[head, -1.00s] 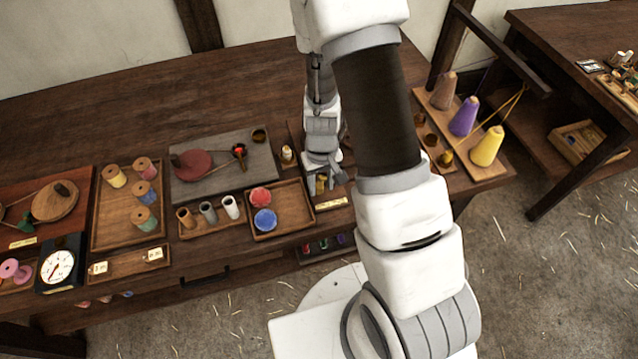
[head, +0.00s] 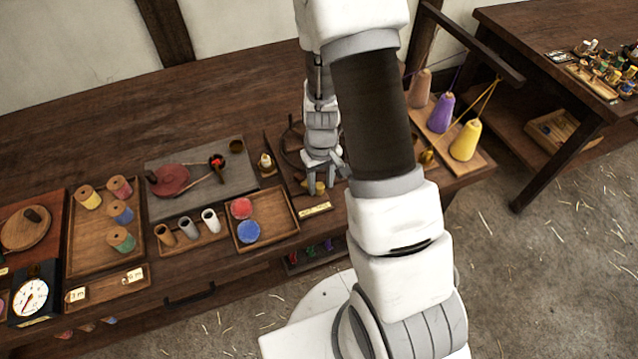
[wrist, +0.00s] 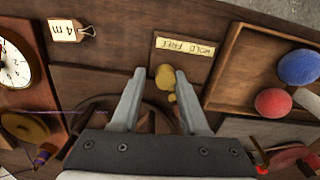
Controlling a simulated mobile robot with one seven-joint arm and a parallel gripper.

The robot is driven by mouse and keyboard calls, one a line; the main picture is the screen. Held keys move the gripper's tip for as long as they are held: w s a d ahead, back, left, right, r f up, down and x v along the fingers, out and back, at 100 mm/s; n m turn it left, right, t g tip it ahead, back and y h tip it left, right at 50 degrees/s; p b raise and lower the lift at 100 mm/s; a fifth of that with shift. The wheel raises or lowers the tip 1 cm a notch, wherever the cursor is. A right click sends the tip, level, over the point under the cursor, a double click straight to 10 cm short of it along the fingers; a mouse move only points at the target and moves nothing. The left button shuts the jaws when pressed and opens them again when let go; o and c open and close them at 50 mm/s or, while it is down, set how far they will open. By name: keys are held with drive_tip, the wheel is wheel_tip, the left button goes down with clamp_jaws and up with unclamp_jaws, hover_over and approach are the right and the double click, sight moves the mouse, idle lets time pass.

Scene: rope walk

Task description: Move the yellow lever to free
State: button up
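The yellow lever (wrist: 166,77) shows as a rounded yellow knob with a smaller yellow part beside it in the wrist view. It lies between my gripper's (wrist: 160,73) two spread fingertips, closer to the right one in that picture. I cannot tell whether a finger touches it. A pale label (wrist: 185,47), with small upside-down lettering, lies just beyond the knob, which is by the label's left end there. In the head view, the lever (head: 317,188) is partly hidden under my gripper (head: 326,171), behind the label (head: 314,209).
A wooden tray (head: 264,243) with a red and a blue ball stands left of the lever. A dark wheel (wrist: 100,104) is partly hidden behind my fingers in the wrist view. Purple (head: 440,113) and yellow (head: 466,141) cones stand to the right. The bench's back is clear.

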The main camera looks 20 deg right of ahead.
drive_tip(key=shift+s+a, duration=0.1)
drive_tip(key=shift+a, duration=0.1)
idle(0.3)
drive_tip(key=shift+r, duration=0.15)
drive_tip(key=shift+r+p, duration=2.4)
drive_tip(key=shift+r, duration=1)
drive_tip(key=shift+r, duration=0.2)
drive_tip(key=s+a+r+t, duration=0.2)
drive_tip(key=r, duration=0.8)
drive_tip(key=s+a+r+t, duration=0.1)
drive_tip(key=a+r, duration=0.1)
drive_tip(key=r, duration=0.7)
drive_tip(key=s+a+r+t, duration=0.1)
drive_tip(key=s+r+t, duration=0.1)
drive_tip(key=s+r, duration=0.8)
drive_tip(key=shift+s+r+m+t, duration=0.3)
drive_tip(key=shift+s+r+m, duration=0.1)
drive_tip(key=shift+s, duration=0.15)
